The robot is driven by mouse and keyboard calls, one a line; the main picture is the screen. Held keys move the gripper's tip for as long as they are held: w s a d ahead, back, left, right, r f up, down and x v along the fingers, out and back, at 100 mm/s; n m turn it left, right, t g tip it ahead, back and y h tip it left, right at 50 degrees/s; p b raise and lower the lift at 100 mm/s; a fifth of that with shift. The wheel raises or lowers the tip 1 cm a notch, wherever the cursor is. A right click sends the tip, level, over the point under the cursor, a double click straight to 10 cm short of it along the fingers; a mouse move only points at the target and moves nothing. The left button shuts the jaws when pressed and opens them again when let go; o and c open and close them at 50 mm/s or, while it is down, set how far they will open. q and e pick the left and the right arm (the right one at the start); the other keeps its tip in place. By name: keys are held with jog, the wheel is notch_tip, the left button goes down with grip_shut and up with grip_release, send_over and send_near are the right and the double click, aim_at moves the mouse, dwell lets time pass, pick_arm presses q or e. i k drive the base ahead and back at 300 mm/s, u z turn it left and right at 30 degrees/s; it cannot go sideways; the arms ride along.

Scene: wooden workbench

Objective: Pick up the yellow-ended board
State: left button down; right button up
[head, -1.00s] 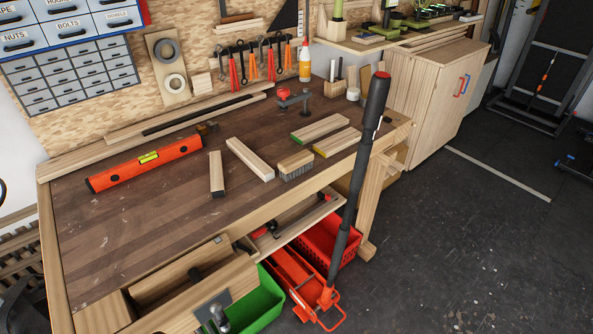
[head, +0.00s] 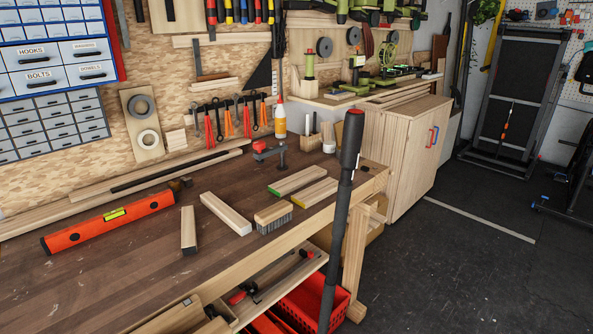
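The yellow-ended board (head: 316,192) lies flat on the workbench (head: 130,280) near its right front edge, its yellow end toward the left. A similar board with a green end (head: 296,181) lies just behind it, roughly parallel. A brush with a wooden back and dark bristles (head: 273,217) sits to the left of the yellow end. Neither of my grippers shows in the head view.
A dark upright pole with a red top (head: 345,190) stands in front of the bench, close to the yellow-ended board's right. Plain wood blocks (head: 226,213), an orange level (head: 108,222) and a red-handled clamp (head: 270,150) are also on the bench. Open floor (head: 450,270) lies to the right.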

aim_at(306, 198)
jog(key=z, duration=1.2)
jog(key=i, duration=2.85)
jog(key=u, duration=3.35)
